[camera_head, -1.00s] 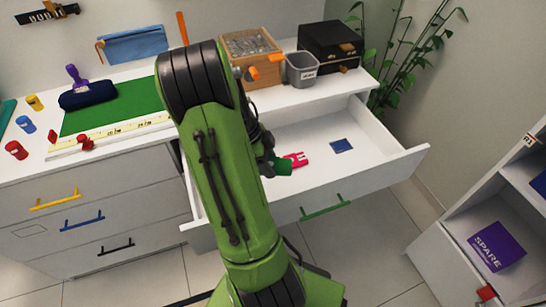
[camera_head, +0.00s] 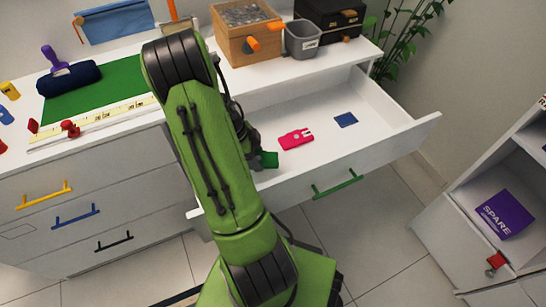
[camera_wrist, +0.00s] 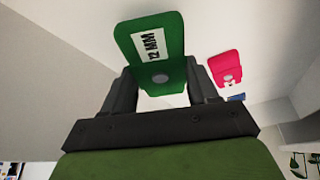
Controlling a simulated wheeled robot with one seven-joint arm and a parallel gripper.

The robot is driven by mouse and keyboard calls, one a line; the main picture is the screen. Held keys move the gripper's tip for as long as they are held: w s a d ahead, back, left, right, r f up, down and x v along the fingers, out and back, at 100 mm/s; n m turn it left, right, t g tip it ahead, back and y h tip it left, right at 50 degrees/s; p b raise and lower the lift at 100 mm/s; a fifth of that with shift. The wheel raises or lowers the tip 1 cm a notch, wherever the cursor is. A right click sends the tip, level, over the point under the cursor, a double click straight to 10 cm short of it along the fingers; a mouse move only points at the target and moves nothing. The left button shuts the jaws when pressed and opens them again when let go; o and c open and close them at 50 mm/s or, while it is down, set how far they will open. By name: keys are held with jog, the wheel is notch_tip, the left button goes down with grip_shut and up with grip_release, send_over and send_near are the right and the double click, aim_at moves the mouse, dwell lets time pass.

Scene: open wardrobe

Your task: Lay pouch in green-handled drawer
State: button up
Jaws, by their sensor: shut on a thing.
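A green pouch (camera_wrist: 155,45) with a white "12 MM" label shows in the wrist view; it also shows in the head view (camera_head: 269,159). My gripper (camera_wrist: 160,84) is shut on its lower end. The green-handled drawer (camera_head: 386,150) is pulled open, with its green handle (camera_head: 337,184) on the front. My gripper holds the pouch over the left front part of this drawer; I cannot tell whether the pouch touches the floor. A pink pouch (camera_head: 296,139) and a small blue flat item (camera_head: 346,120) lie inside. My arm hides the drawer's left side.
The counter holds a wooden box (camera_head: 240,45), a grey bin (camera_head: 303,40), a black box (camera_head: 330,20) and a green mat (camera_head: 110,85). Shut drawers with yellow, blue and black handles are at left. A white shelf with a purple SPARE box (camera_head: 505,214) stands at right.

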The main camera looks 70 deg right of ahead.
aim_at(261, 173)
jog(key=shift+f+b, duration=0.95)
jog(key=shift+f, duration=2.2)
jog(key=o, duration=1)
jog(key=shift+o, duration=0.2)
